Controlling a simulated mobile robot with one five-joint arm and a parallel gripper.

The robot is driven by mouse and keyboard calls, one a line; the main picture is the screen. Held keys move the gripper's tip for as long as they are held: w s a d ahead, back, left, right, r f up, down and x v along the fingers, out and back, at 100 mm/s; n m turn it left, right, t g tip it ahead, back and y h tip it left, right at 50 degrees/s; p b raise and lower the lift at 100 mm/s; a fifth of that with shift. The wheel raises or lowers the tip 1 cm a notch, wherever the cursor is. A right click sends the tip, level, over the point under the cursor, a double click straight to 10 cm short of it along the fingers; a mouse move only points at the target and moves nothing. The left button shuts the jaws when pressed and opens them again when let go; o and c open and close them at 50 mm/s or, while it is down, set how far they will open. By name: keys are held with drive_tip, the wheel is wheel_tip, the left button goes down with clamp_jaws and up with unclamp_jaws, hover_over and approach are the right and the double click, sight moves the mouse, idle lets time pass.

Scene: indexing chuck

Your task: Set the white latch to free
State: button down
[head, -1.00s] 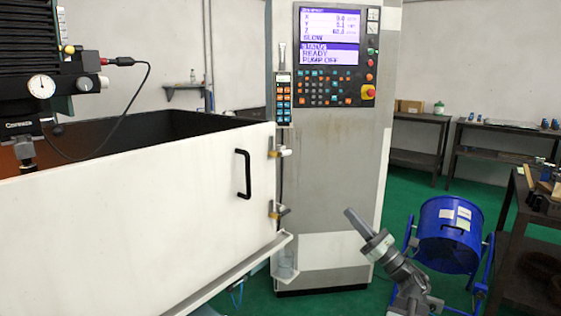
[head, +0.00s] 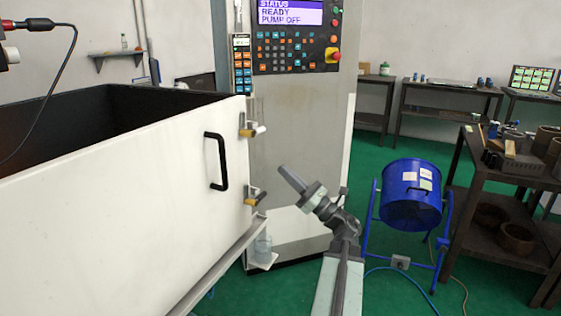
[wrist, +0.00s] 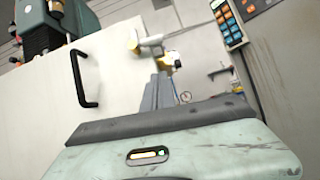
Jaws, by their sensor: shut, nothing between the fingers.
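The white latch (head: 258,131) is the upper of two latches at the right edge of the white enclosure door (head: 120,200). Its lever has a pale tip and a brass-coloured mount and points roughly sideways to the right. A second latch (head: 253,199) with a yellowish lever sits below it. In the wrist view the white latch (wrist: 150,43) shows beyond my fingers, near the top middle. My gripper (head: 283,170) is shut and empty, to the right of and below the white latch in the head view, apart from it. It also shows in the wrist view (wrist: 157,88).
A black door handle (head: 217,161) is left of the latches. The control cabinet (head: 290,130) stands behind, with a handheld pendant (head: 242,65). A blue drum (head: 410,195) and a dark workbench (head: 500,185) are at the right. Green floor shows between them.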

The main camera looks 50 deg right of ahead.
drive_tip(key=w+a+r+p, duration=0.1)
drive_tip(key=w+r+p, duration=0.6)
drive_tip(key=r, duration=0.1)
drive_tip(key=shift+r, duration=0.15)
drive_tip(key=shift+w+d+r+p, duration=0.1)
drive_tip(key=shift+d+r+p, duration=0.3)
drive_tip(key=shift+r+p, duration=0.4)
drive_tip(key=shift+f, duration=0.1)
